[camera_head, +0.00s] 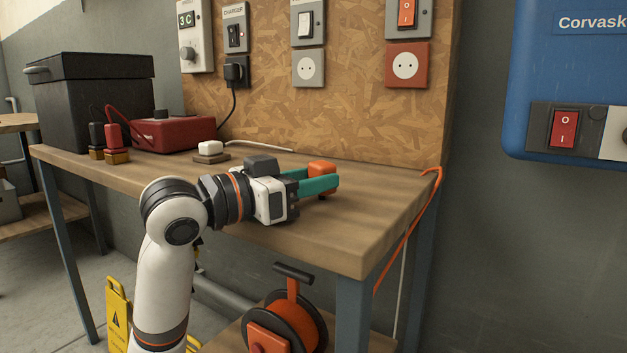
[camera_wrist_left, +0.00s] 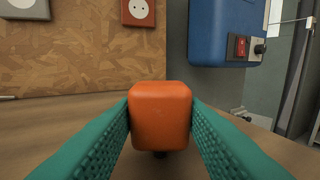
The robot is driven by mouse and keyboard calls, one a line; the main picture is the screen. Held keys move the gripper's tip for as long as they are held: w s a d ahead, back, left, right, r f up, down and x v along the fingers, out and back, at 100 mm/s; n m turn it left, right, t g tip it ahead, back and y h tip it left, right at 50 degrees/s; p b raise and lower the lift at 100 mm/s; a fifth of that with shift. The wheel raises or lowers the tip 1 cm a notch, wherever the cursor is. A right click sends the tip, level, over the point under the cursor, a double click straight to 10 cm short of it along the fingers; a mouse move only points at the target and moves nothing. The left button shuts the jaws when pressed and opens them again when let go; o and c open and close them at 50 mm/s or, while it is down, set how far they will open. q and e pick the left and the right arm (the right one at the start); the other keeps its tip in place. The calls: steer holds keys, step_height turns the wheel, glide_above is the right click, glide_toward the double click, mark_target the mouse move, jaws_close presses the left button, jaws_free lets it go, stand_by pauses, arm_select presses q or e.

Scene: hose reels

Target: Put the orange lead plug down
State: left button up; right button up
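The orange lead plug (camera_head: 322,168) is a small orange block between the teal fingers of my left gripper (camera_head: 318,183), over the right part of the workbench (camera_head: 345,235). In the left wrist view the plug (camera_wrist_left: 160,115) fills the gap between both fingers, and they press on its sides. A dark part shows under it, close to the bench top. I cannot tell whether it touches the wood. An orange lead (camera_head: 408,230) hangs over the bench's right edge. An orange reel (camera_head: 296,322) stands below the bench. My right gripper is out of view.
A red box (camera_head: 175,134), a white plug on a wooden block (camera_head: 210,150) and a black case (camera_head: 95,95) stand on the left of the bench. A grey socket (camera_head: 308,68) and a red socket (camera_head: 406,66) are on the back board. Bench top right of the gripper is clear.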

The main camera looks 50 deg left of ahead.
arm_select(q)
steer(key=o, duration=0.4)
steer(key=shift+w+d+f, duration=0.1)
steer(key=shift+d+f, duration=0.3)
steer(key=shift+f, duration=0.4)
steer(key=shift+r, duration=0.3)
steer(key=s, duration=0.4)
steer(key=s+a, duration=0.1)
steer(key=s, duration=0.3)
steer(key=s+a+r, duration=0.1)
steer(key=s, duration=0.3)
steer(key=shift+a+p, duration=0.25)
steer(key=shift+p, duration=0.15)
